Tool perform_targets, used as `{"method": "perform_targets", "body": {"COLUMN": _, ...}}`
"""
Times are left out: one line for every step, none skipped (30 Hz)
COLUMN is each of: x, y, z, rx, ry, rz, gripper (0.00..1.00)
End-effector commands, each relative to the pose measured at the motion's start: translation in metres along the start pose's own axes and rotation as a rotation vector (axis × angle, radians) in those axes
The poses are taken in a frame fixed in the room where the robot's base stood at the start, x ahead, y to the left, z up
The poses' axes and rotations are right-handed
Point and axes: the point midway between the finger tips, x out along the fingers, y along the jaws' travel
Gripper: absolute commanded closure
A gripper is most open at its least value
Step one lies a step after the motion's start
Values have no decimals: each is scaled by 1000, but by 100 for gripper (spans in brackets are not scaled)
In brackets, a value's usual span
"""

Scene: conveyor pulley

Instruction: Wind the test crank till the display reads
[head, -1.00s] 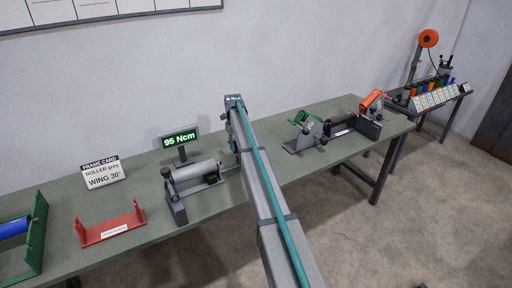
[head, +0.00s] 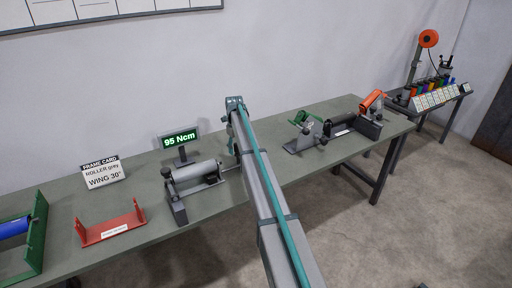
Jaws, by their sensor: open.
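The display (head: 180,138) stands on a short post on the bench and reads "95 Ncm" in green. In front of it is the test stand (head: 178,206) with a grey roller (head: 196,174) lying across it. My arm comes up from the bottom of the head view and bends down just right of the roller. My gripper's fingers are hidden behind my own arm there. The test crank cannot be made out; the area at the roller's right end is partly covered by my arm. Whether my gripper touches anything is hidden.
A frame card (head: 102,173) reads "ROLLER grey, WING 30°". A red bracket (head: 110,224) and a green frame with a blue roller (head: 14,228) are at left. Right of my arm are a green-winged fixture (head: 306,132), a black roller (head: 342,124) and an orange-winged part (head: 371,102).

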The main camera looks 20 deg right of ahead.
Motion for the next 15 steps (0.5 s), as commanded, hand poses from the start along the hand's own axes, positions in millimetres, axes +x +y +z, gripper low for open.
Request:
{"method": "perform_targets", "body": {"x": 0, "y": 0, "z": 0, "rx": 0, "ry": 0, "rz": 0, "gripper": 45}}
{"method": "perform_targets", "body": {"x": -1, "y": 0, "z": 0, "rx": 0, "ry": 0, "rz": -1, "gripper": 45}}
{"method": "perform_targets", "body": {"x": -2, "y": 0, "z": 0, "rx": 0, "ry": 0, "rz": -1, "gripper": 45}}
{"method": "perform_targets", "body": {"x": -3, "y": 0, "z": 0, "rx": 0, "ry": 0, "rz": -1, "gripper": 45}}
{"method": "perform_targets", "body": {"x": -4, "y": 0, "z": 0, "rx": 0, "ry": 0, "rz": -1, "gripper": 45}}
{"method": "perform_targets", "body": {"x": -7, "y": 0, "z": 0, "rx": 0, "ry": -1, "rz": -1, "gripper": 45}}
{"method": "perform_targets", "body": {"x": -8, "y": 0, "z": 0, "rx": 0, "ry": -1, "rz": -1, "gripper": 45}}
{"method": "perform_targets", "body": {"x": -10, "y": 0, "z": 0, "rx": 0, "ry": -1, "rz": -1, "gripper": 45}}
{"method": "perform_targets", "body": {"x": -13, "y": -1, "z": 0, "rx": 0, "ry": -1, "rz": -1, "gripper": 45}}
{"method": "perform_targets", "body": {"x": -16, "y": -1, "z": 0, "rx": 0, "ry": -1, "rz": -1, "gripper": 45}}
{"method": "perform_targets", "body": {"x": -18, "y": -1, "z": 0, "rx": 0, "ry": -1, "rz": -1, "gripper": 45}}
{"method": "perform_targets", "body": {"x": -21, "y": -1, "z": 0, "rx": 0, "ry": -1, "rz": -1, "gripper": 45}}
{"method": "perform_targets", "body": {"x": -23, "y": -1, "z": 0, "rx": 0, "ry": -1, "rz": -1, "gripper": 45}}
{"method": "perform_targets", "body": {"x": -25, "y": -1, "z": 0, "rx": 0, "ry": -1, "rz": -1, "gripper": 45}}
{"method": "perform_targets", "body": {"x": -28, "y": -1, "z": 0, "rx": 0, "ry": -1, "rz": -1, "gripper": 45}}
